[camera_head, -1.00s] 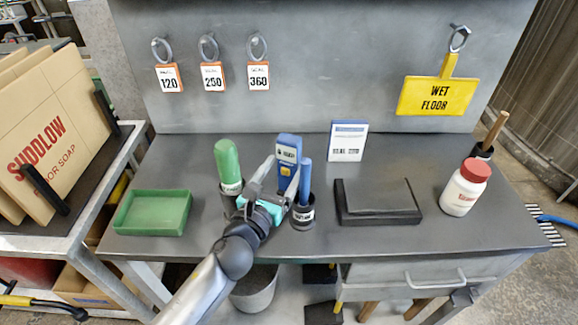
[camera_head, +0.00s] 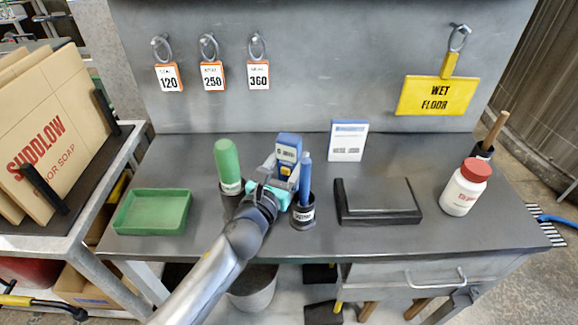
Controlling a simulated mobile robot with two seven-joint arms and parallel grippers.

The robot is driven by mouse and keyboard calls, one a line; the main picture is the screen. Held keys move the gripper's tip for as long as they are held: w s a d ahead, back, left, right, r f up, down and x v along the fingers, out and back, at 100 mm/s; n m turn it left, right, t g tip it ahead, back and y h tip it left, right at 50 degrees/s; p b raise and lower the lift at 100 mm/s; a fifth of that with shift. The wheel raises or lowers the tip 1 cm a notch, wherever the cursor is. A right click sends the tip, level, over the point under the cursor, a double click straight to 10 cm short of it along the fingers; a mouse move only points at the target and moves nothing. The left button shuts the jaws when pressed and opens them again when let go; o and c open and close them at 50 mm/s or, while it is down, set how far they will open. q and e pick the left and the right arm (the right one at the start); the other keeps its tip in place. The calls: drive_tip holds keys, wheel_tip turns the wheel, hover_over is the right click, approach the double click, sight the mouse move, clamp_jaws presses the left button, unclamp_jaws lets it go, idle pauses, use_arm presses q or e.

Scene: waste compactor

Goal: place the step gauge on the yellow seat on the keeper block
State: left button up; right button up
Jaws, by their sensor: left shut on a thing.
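My left gripper (camera_head: 282,178) reaches in over the middle of the bench and is shut on a blue handheld device (camera_head: 288,150). The device stands upright between the fingers, with a pale label and a small yellow mark; its lower part is hidden by the gripper. I cannot tell whether its bottom touches the bench or whether it is the step gauge. No keeper block or yellow seat can be made out. My right gripper is not in view.
A green bottle (camera_head: 228,163) in a dark holder stands left of the gripper, and a blue stick in a black cup (camera_head: 304,215) close on its right. A green tray (camera_head: 152,212), black block (camera_head: 377,214), white card (camera_head: 347,141) and red-capped bottle (camera_head: 462,190) stand around.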

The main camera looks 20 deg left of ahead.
use_arm(q)
clamp_jaws()
drive_tip(key=shift+r, duration=0.2)
